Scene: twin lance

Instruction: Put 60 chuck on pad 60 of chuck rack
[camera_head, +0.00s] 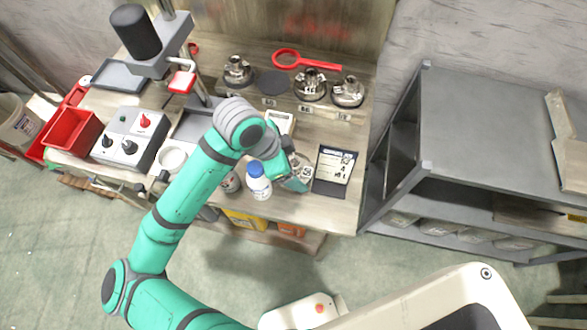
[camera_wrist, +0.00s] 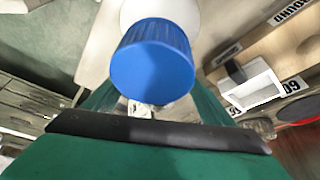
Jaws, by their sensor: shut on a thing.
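My gripper (camera_head: 294,182) is low over the right part of the bench, shut on a metal chuck (camera_head: 303,168) that is mostly hidden by the fingers. In the wrist view a dark finger edge (camera_wrist: 158,130) crosses the picture, with a sliver of metal (camera_wrist: 140,108) behind it. I cannot read a number on this chuck. The chuck rack (camera_head: 315,107) stands at the back of the bench. A bare dark round pad (camera_head: 274,83) lies between chucks on it. In the wrist view a label (camera_wrist: 291,86) reads 60 upside down, near a dark pad (camera_wrist: 298,108).
A white bottle with blue cap (camera_head: 257,178) stands just left of my gripper; its cap (camera_wrist: 152,62) fills the wrist view's middle. A white box (camera_head: 281,122) lies between gripper and rack. A dark board (camera_head: 334,170) lies right.

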